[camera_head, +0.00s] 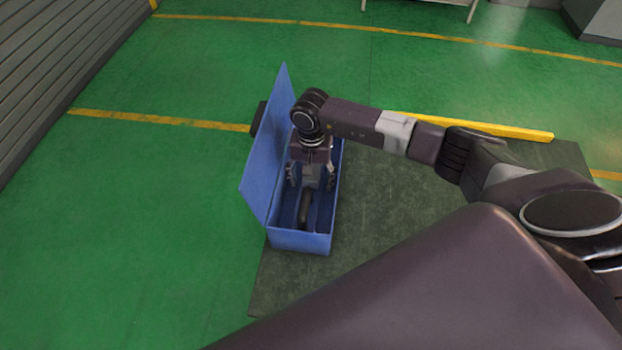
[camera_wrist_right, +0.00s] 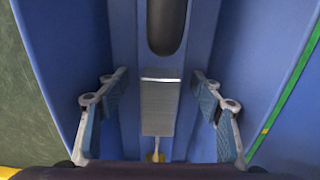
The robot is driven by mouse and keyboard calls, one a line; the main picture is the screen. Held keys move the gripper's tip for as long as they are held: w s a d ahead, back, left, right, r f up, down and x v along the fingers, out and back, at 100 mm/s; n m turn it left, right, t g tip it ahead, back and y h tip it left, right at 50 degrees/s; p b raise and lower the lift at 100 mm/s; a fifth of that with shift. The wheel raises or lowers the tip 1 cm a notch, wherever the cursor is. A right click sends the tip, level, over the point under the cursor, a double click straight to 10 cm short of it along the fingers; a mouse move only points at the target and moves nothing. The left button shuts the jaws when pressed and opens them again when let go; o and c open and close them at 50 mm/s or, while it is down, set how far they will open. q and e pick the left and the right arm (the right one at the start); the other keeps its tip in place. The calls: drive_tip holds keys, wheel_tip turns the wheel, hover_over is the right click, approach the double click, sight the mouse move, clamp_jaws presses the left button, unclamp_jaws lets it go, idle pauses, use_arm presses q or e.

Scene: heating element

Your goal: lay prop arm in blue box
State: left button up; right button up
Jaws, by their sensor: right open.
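The blue box (camera_head: 302,243) stands open on the dark mat, its lid raised on the left. The prop arm (camera_head: 305,210) lies inside it, lengthwise along the box floor; its dark rounded part shows in the head view. In the right wrist view the prop arm (camera_wrist_right: 160,105) shows a black part, a grey metal block and a small yellowish end. My right gripper (camera_head: 311,174) reaches down into the box from above. Its fingers are spread on either side of the prop arm, with gaps visible on both sides in the wrist view. My left gripper is not in view.
The blue lid (camera_head: 264,155) stands up close to my right wrist on the left. A yellow bar (camera_head: 480,125) lies at the mat's far edge. The dark mat (camera_head: 385,190) right of the box is clear, as is the green floor to the left.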

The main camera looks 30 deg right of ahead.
drive_tip(key=shift+r+b, duration=0.4)
drive_tip(key=shift+r, duration=0.1)
wheel_tip(320, 180, up, 10)
drive_tip(key=b, duration=0.3)
drive_tip(key=shift+r+b, duration=0.25)
drive_tip(key=shift+b, duration=0.1)
drive_tip(key=shift+r, duration=0.35)
